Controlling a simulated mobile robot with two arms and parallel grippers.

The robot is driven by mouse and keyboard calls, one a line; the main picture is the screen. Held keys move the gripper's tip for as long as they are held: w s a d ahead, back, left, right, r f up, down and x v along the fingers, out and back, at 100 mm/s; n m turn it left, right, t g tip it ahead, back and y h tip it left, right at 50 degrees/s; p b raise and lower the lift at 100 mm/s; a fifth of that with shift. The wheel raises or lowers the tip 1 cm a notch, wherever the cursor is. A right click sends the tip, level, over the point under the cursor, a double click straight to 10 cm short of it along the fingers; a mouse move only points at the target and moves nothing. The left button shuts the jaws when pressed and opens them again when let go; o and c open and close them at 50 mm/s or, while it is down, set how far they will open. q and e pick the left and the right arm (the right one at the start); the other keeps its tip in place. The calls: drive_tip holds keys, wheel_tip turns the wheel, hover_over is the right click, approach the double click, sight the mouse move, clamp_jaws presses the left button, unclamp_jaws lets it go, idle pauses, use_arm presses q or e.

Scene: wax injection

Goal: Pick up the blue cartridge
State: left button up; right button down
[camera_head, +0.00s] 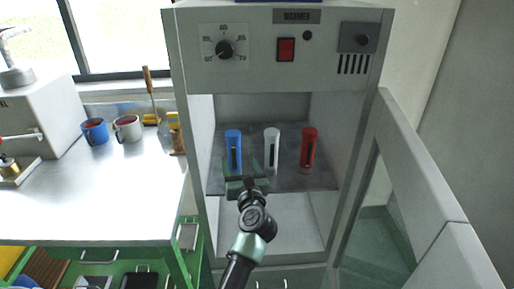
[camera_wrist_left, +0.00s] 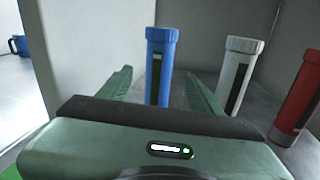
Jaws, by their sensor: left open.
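The blue cartridge (camera_head: 233,151) stands upright on the shelf of the warmer, at the left of a row of three. In the left wrist view the blue cartridge (camera_wrist_left: 160,68) stands ahead, between the lines of my two fingers. My left gripper (camera_head: 250,168) is open and reaches into the warmer in front of the cartridges. In the left wrist view its green fingers (camera_wrist_left: 158,88) are spread, with nothing held. Whether the fingertips reach alongside the blue cartridge is hard to tell. My right gripper is not in view.
A white cartridge (camera_head: 272,148) and a red cartridge (camera_head: 308,150) stand to the right of the blue one. The warmer (camera_head: 198,150) has side walls close by, and its door (camera_head: 432,175) is open at the right. A bench (camera_head: 100,205) with mugs stands at the left.

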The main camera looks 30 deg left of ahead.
sight(235, 148)
use_arm(q)
drive_tip(key=shift+w+a+r+n, duration=0.2)
drive_tip(key=shift+r+n, duration=0.3)
drive_tip(key=shift+w+a+r, duration=0.15)
drive_tip(key=shift+a+r, duration=0.05)
drive_tip(key=x, duration=0.2)
drive_tip(key=shift+w+a+r+p, duration=0.15)
drive_tip(key=shift+a+r+p, duration=0.1)
drive_tip(key=shift+a+p, duration=0.15)
drive_tip(key=x, duration=0.3)
drive_tip(key=shift+w, duration=0.3)
drive_tip(key=shift+w+a, duration=0.15)
drive_tip(key=shift+a, duration=0.1)
drive_tip(key=c, duration=1.2)
clamp_jaws()
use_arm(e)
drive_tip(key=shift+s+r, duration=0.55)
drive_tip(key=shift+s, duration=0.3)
